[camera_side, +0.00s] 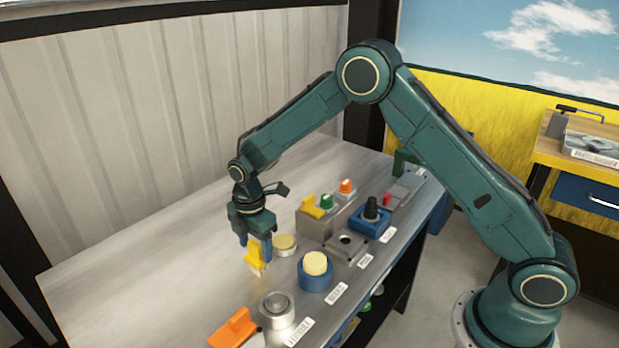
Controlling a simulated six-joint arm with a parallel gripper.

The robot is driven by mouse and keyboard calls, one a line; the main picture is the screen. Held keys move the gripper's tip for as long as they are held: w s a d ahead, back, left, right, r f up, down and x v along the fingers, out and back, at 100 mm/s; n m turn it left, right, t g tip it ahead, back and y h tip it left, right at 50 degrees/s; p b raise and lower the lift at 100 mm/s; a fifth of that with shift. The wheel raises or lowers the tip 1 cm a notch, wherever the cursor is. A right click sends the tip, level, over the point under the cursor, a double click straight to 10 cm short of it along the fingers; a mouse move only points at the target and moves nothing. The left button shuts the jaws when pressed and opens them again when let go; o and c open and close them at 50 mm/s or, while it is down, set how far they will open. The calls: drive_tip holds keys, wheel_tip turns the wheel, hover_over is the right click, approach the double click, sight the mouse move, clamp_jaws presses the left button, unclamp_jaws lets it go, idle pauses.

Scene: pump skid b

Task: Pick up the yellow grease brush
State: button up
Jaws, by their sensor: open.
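The yellow grease brush (253,257) is a small yellow piece with a paler lower end, near the middle of the metal bench (130,275). My gripper (256,249) points down right at the brush, with its dark fingers around or just beside the upper part. The jaws are open. The fingers partly hide the brush, and I cannot tell whether they touch it.
Close to the right are a round cream-topped disc (285,243) and a blue cup with a cream top (315,272). A metal cylinder (277,308) and an orange piece (233,329) stand in front. Several blocks with coloured knobs stand behind right. The bench's left is clear.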

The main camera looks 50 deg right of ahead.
drive_tip(key=c, duration=1.1)
drive_tip(key=shift+r, duration=0.15)
wheel_tip(320, 180, up, 20)
drive_tip(key=shift+f, duration=0.1)
idle(0.6)
